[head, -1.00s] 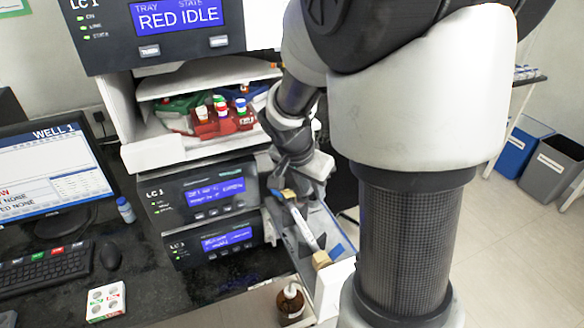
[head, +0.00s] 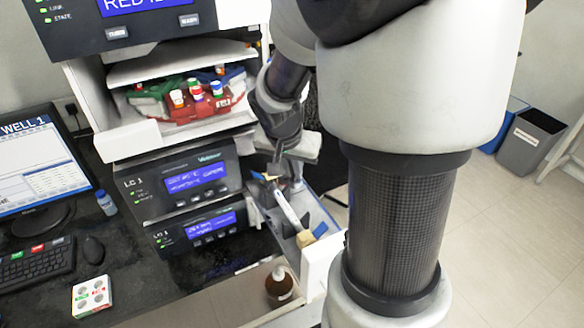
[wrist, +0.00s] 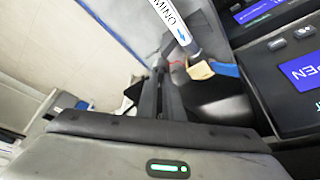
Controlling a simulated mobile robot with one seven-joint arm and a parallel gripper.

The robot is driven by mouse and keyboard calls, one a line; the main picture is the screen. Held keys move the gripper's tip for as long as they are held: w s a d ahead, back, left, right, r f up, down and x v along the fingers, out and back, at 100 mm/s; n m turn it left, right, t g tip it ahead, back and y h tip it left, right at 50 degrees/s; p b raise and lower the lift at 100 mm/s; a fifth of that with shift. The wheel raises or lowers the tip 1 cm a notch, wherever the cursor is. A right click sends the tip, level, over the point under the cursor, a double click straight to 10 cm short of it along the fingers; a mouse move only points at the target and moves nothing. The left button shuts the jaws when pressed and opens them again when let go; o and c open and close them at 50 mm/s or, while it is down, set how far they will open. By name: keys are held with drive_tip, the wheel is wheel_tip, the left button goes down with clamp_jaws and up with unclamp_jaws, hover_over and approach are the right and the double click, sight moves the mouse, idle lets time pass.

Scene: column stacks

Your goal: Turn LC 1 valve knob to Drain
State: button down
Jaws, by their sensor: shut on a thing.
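My gripper (wrist: 160,66) has its two fingers close together, shut on a small part that they mostly hide. It appears to be the LC 1 valve knob, but its pointer and the Drain mark cannot be made out. In the head view my gripper (head: 274,172) is at the upper end of the white column (head: 291,211), right of the LC 1 unit (head: 180,182). In the wrist view the column (wrist: 178,27) has a blue arrow and partly readable lettering. A beige fitting (wrist: 200,70) sits just right of my fingertips.
A second LC unit (head: 195,230) is below the first. Racked coloured caps (head: 196,92) stand on the shelf above. A brown bottle (head: 280,288) stands below the column tray. The monitor (head: 35,170) and keyboard (head: 35,262) are at left. Open floor lies at right.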

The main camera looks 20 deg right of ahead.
idle(0.3)
drive_tip(key=c, duration=1.9)
unclamp_jaws()
drive_tip(key=shift+r, duration=0.1)
drive_tip(key=p+v, duration=0.1)
drive_tip(key=v, duration=1.6)
drive_tip(key=shift+r, duration=0.25)
drive_tip(key=shift+s+a, duration=0.1)
drive_tip(key=shift+s, duration=0.05)
drive_tip(key=s+a+r+n+t+y+p, duration=0.1)
drive_tip(key=s+a+r+n+p, duration=0.1)
drive_tip(key=s+a+n, duration=0.1)
drive_tip(key=s+a+r+n+t+y+p, duration=0.1)
drive_tip(key=s+a+r+n+y+p, duration=0.1)
drive_tip(key=s+n, duration=0.3)
drive_tip(key=s+a+p, duration=0.1)
drive_tip(key=s, duration=0.2)
drive_tip(key=shift+a+r+n, duration=0.25)
drive_tip(key=shift+a+n, duration=0.05)
